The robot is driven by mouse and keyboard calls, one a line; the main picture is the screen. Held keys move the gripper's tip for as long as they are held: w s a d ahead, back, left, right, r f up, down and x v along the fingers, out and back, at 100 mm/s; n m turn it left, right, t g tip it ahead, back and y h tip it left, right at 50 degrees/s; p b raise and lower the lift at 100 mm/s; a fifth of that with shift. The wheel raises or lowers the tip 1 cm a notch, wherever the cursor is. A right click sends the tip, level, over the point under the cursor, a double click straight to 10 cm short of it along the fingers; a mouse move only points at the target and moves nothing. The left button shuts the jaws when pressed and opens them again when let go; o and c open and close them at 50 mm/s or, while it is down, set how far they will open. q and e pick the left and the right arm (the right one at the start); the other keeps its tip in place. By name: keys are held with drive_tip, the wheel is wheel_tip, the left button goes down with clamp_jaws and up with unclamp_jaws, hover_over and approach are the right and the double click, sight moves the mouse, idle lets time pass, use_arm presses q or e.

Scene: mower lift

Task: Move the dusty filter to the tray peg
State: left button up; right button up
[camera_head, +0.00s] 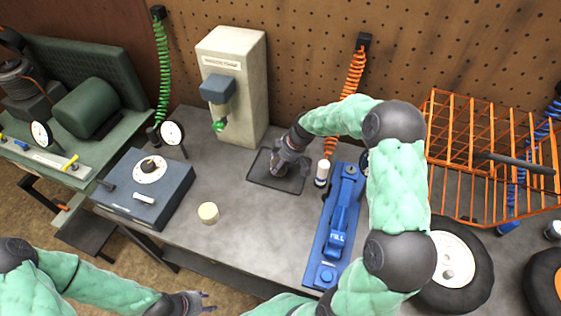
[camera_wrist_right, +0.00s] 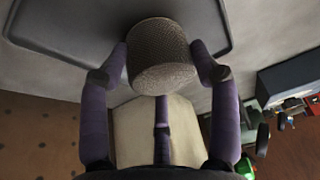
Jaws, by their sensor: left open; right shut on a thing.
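The dusty filter (camera_wrist_right: 162,58), a grey-brown mesh cylinder, shows in the right wrist view between the fingers of my right gripper (camera_wrist_right: 161,72). The gripper is shut on it. In the head view my right gripper (camera_head: 286,160) points down over the dark tray (camera_head: 262,178) on the bench. The tray also shows behind the filter in the wrist view (camera_wrist_right: 60,40). I cannot tell whether the filter touches the tray. The tray peg is not visible. My left gripper (camera_head: 192,302) is open and empty at the bottom of the head view, off the bench's front edge.
A cream cylinder (camera_head: 208,213) stands alone on the bench. A white cylinder (camera_head: 322,172) stands beside the blue tool (camera_head: 336,232). A cream machine (camera_head: 232,85) stands behind the tray, and a blue-grey box (camera_head: 150,185) sits left. Bare bench lies in front of the tray.

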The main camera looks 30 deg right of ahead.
drive_tip(key=shift+f, duration=0.15)
drive_tip(key=o, duration=0.7)
drive_tip(key=shift+o, duration=0.2)
drive_tip(key=p+v, duration=0.4)
drive_tip(key=v, duration=0.7)
drive_tip(key=shift+p, duration=0.35)
idle(0.3)
